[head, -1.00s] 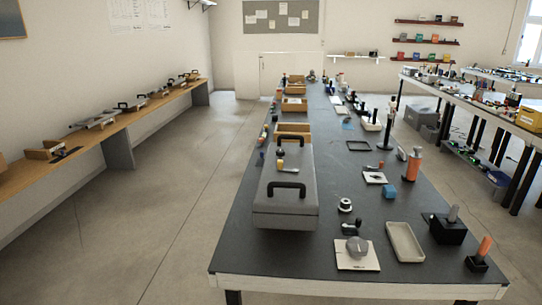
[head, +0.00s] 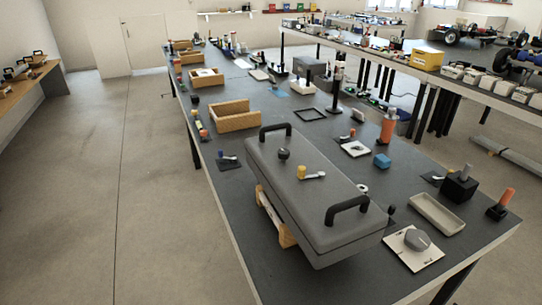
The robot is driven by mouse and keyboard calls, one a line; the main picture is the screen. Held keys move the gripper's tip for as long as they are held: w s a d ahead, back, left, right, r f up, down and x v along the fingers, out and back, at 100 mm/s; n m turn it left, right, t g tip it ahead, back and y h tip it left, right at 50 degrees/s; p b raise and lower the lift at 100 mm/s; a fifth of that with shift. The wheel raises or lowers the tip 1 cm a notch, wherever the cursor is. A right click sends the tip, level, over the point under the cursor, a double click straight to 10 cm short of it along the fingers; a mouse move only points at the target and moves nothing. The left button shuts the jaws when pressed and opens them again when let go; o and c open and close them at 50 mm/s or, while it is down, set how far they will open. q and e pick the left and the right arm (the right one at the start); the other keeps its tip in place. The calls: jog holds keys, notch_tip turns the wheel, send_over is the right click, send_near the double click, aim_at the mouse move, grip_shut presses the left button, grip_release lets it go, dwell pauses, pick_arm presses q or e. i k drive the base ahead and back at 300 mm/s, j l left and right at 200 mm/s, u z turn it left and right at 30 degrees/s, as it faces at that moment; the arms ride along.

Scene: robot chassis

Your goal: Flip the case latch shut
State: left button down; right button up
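The grey case (head: 308,190) lies shut-lidded on the dark workbench, set at a slant, with its near end at the lower right. Two black arched handles stand on its top, one at the far end (head: 275,130) and one at the near end (head: 347,208). Between them sit a dark round knob (head: 284,154) and a small latch with a yellow end and a pale lever (head: 310,174). The lever lies to the right of the yellow part; I cannot tell whether it is latched. Neither of my grippers is in view.
A wooden open box (head: 235,119) stands beyond the case. To the right are a blue block (head: 381,161), a beige tray (head: 437,214), a white plate with a grey knob (head: 414,248) and black-based posts. The floor left of the workbench (head: 275,270) is clear.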

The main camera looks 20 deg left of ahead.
aim_at(301, 169)
jog(key=i+j, duration=0.15)
jog(key=j, duration=0.2)
jog(key=i+j+z, duration=0.15)
jog(key=i+j, duration=0.2)
jog(key=j, duration=0.3)
